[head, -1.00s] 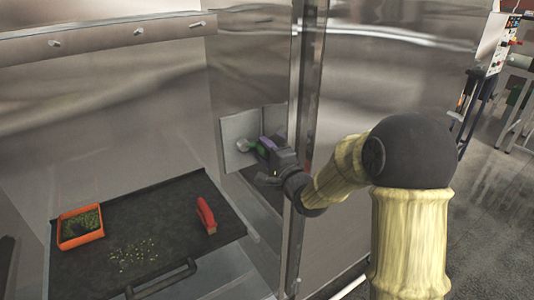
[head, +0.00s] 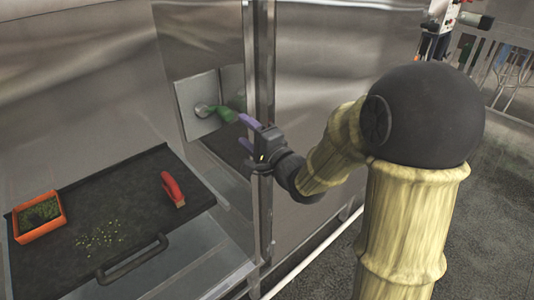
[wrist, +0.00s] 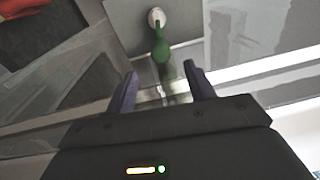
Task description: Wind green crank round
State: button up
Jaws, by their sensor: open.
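The green crank (head: 224,114) sticks out from a round pale hub on a square metal plate (head: 190,92) on the machine's inner side wall. My gripper (head: 246,133) is open, with purple fingers, just right of and below the crank's handle end. In the wrist view the green crank (wrist: 160,48) hangs from its hub, ahead of and between the two spread fingers of my gripper (wrist: 161,84). The handle's lower end appears to lie just beyond the fingertips. I cannot tell whether any finger touches it.
A black tray (head: 130,205) with a front handle holds an orange box of green material (head: 40,216), a red-handled tool (head: 173,190) and scattered yellowish bits (head: 100,235). A vertical metal post (head: 263,230) stands close beside my gripper.

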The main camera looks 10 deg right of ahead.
jog(key=b+v, duration=0.4)
jog(key=v, duration=0.3)
jog(key=shift+s+d, duration=0.2)
jog(key=shift+s, duration=0.1)
